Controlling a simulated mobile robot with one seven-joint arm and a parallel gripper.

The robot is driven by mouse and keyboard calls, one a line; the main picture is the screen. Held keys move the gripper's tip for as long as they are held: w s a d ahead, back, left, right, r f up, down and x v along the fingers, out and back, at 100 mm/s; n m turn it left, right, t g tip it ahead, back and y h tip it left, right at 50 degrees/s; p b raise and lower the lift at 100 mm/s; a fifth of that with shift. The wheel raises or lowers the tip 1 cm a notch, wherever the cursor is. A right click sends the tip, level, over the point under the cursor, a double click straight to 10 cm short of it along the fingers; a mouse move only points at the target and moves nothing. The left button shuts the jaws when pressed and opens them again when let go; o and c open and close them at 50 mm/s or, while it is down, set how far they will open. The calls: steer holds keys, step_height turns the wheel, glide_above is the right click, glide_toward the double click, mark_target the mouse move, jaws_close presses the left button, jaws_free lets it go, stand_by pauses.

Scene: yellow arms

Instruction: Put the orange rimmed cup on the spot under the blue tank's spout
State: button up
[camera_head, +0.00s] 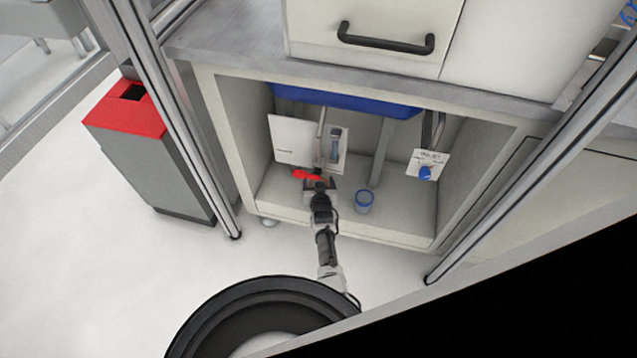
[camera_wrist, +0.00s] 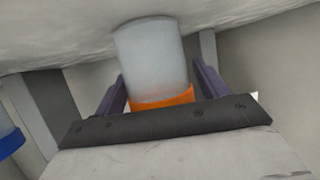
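In the wrist view the orange rimmed cup (camera_wrist: 155,55), a translucent cup with an orange band, is between the two purple fingers of my gripper (camera_wrist: 158,82). The band is at the end near my palm. The cup's far end is close to the whitish surface; I cannot tell if it touches. The fingers lie close along both sides; I cannot tell if they press on it. In the head view my gripper (camera_head: 319,184) is low inside the cabinet and hides the cup. A blue tank (camera_head: 345,98) sits under the counter. Its spout and the spot are not clear.
A blue rimmed cup (camera_head: 364,203) stands on the cabinet floor (camera_head: 400,215), right of my gripper. A red part (camera_head: 307,174) is just left of it. A blue knob (camera_head: 425,173) hangs by a label at right. The cabinet walls enclose both sides. A red-topped bin (camera_head: 125,110) stands outside.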

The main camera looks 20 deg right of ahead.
steer(key=shift+r, duration=0.2)
steer(key=shift+s+r+p, duration=0.2)
steer(key=shift+s+p, duration=0.25)
steer(key=shift+p, duration=0.15)
steer(key=p+v, duration=1.1)
steer(key=shift+p, duration=0.35)
steer(key=shift+a+f, duration=0.1)
